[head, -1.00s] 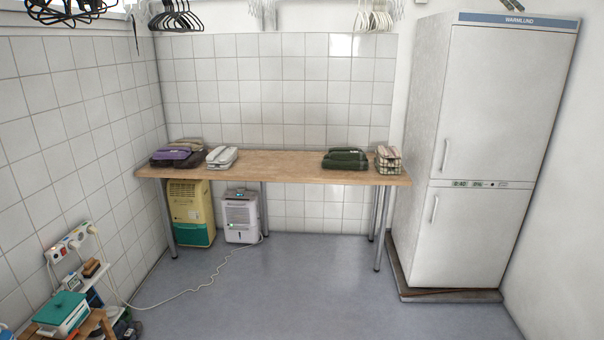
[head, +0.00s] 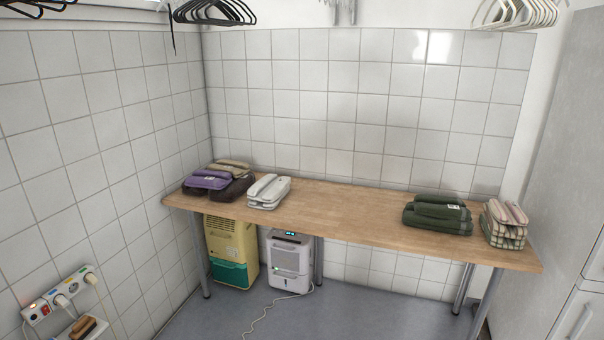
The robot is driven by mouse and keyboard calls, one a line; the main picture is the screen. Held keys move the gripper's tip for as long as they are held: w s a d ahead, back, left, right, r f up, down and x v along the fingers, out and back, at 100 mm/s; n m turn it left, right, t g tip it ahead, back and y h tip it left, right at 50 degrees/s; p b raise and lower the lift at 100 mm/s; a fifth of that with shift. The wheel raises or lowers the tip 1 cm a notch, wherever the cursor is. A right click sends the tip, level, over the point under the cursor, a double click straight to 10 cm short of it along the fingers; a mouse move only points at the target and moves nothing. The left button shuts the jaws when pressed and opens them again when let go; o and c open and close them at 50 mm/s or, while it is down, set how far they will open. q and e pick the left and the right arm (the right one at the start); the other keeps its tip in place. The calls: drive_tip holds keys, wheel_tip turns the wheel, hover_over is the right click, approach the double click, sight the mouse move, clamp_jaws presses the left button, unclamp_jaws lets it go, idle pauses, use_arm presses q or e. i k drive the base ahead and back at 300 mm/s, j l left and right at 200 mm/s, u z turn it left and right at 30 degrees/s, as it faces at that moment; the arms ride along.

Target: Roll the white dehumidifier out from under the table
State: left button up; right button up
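The white dehumidifier (head: 290,262) stands upright on the floor under the wooden table (head: 350,212), toward its left end. Its top has a dark panel with small green lights, and the table edge is just above it. A pale cord (head: 262,320) runs from its base across the floor toward the lower left. Neither of my grippers shows in the head view.
A yellow and green dehumidifier (head: 231,250) stands close to its left, near a table leg (head: 204,276). Folded cloths lie on the table. A power strip (head: 62,292) is on the left wall. A tall white cabinet (head: 570,200) stands at right. Floor (head: 370,318) in front is clear.

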sight(291, 261)
drive_tip(key=i+j+u, duration=0.1)
drive_tip(key=i, duration=0.4)
drive_tip(key=i+j, duration=0.2)
drive_tip(key=i, duration=0.3)
drive_tip(key=i+j+u, duration=0.15)
drive_tip(key=i, duration=0.35)
